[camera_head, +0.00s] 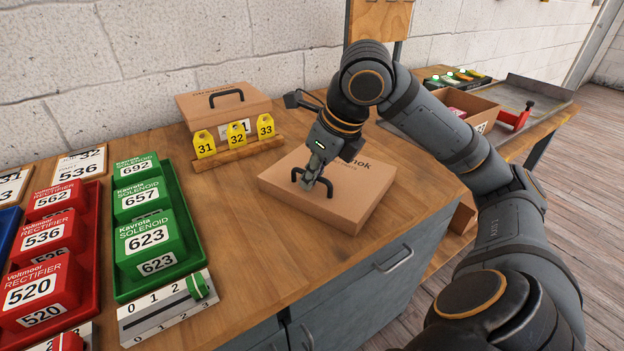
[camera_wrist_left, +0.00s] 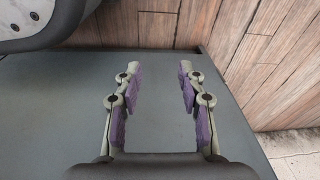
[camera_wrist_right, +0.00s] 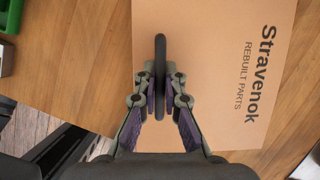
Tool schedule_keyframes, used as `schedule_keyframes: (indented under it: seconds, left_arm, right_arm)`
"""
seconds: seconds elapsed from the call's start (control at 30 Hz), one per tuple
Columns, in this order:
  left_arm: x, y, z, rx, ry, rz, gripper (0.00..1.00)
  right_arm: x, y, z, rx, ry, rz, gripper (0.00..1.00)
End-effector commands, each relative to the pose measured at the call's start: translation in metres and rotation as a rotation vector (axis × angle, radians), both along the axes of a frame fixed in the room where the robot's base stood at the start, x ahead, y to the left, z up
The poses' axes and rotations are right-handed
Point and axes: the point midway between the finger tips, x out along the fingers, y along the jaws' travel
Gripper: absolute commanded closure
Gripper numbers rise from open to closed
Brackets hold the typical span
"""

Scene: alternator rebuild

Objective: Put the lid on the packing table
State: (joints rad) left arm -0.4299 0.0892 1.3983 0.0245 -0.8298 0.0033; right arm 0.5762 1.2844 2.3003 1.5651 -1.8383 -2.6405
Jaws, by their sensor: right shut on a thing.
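The lid (camera_head: 349,205) is a flat brown cardboard piece marked "Stravenok, Rebuilt Parts", with a black handle (camera_head: 312,187) on top. It is level over the wooden packing table (camera_head: 240,210), near its front edge; I cannot tell whether it rests fully on the wood. My right gripper (camera_head: 308,180) points down and is shut on the handle. In the right wrist view, its two fingers (camera_wrist_right: 160,85) pinch the handle from both sides, with the lid (camera_wrist_right: 220,40) beneath. My left gripper (camera_wrist_left: 156,75) is open and empty, seen only in the left wrist view.
A similar handled box (camera_head: 205,110) stands at the back behind a wooden rail (camera_head: 235,154) with yellow tags 31, 32, 33. Green bins (camera_head: 145,235) and red bins (camera_head: 40,240) fill the left. An open carton (camera_head: 478,104) stands at the right. Bare wood lies left of the lid.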

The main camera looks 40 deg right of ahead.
Motion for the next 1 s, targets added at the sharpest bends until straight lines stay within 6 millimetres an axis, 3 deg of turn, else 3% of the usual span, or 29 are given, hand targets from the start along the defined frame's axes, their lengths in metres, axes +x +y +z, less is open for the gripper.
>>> schedule_keyframes:
  seconds: [0.13, 0.17, 0.3, 0.67, 1.0]
  left_arm:
    - [0.0, 0.0, 0.001, 0.0, 0.001, 0.0, 0.6]
    - [0.0, 0.0, 0.0, 0.0, 0.0, 0.0, 0.6]
    - [0.0, 0.0, 0.0, 0.0, 0.0, 0.0, 0.6]
    - [0.0, 0.0, 0.002, 0.0, -0.003, 0.0, 0.6]
    - [-0.039, 0.012, -0.028, 0.016, 0.003, -0.002, 0.6]
  right_arm:
    - [0.0, 0.0, 0.001, 0.0, 0.0, 0.0, 1.0]
    - [0.0, 0.0, 0.001, 0.001, 0.001, 0.0, 0.89]
    - [0.0, 0.0, 0.001, 0.001, 0.0, 0.0, 0.7]
    - [-0.001, -0.001, 0.006, -0.001, -0.001, 0.0, 0.69]
    - [-0.028, -0.008, 0.079, 0.0, -0.004, 0.0, 0.69]
